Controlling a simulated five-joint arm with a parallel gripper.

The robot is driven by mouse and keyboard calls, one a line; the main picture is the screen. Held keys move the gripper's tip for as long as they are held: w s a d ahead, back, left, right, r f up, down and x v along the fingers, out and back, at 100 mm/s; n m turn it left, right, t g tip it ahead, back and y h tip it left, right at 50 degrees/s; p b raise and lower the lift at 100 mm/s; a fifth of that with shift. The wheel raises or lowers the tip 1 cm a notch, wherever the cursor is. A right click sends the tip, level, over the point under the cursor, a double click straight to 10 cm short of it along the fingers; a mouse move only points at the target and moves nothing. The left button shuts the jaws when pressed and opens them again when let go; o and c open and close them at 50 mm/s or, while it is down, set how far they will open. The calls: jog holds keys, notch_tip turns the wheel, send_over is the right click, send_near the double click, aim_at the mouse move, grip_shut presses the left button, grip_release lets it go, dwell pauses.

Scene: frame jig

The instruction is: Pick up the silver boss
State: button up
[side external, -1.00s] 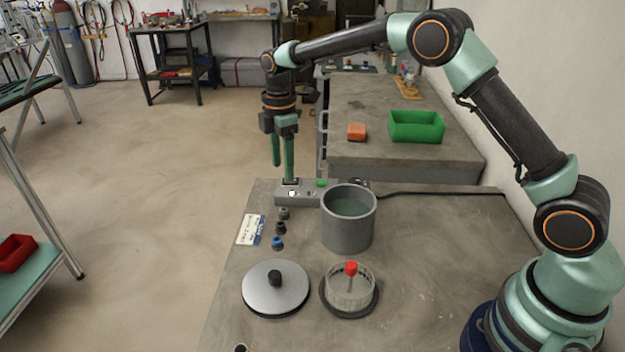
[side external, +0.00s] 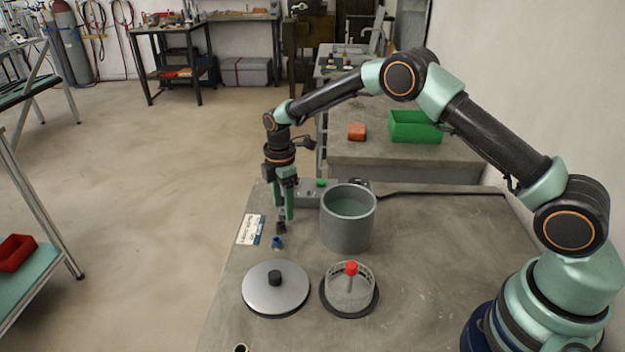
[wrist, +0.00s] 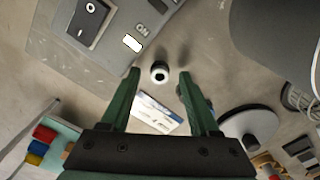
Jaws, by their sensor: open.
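In the wrist view a small round boss (wrist: 159,73) with a pale silvery rim and dark centre stands upright between my fingertips, touching neither; it looks like the silver boss. My gripper (wrist: 158,76) is open and empty, pointing down at it. In the side view my gripper (side external: 284,212) is low over the row of bosses, and its fingers hide the far part of the row. A dark boss (side external: 281,228) and a blue boss (side external: 277,242) show just in front of the fingers. Whether the fingertips reach below the boss's top is unclear.
A grey pot (side external: 348,222) stands close to the right of my gripper. A switch box (wrist: 100,25) lies just behind the boss. A printed card (side external: 250,230) lies left of the row. A round lid (side external: 275,288) and a basket (side external: 350,290) stand in front.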

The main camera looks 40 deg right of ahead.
jog(key=shift+f, duration=0.45)
grip_shut()
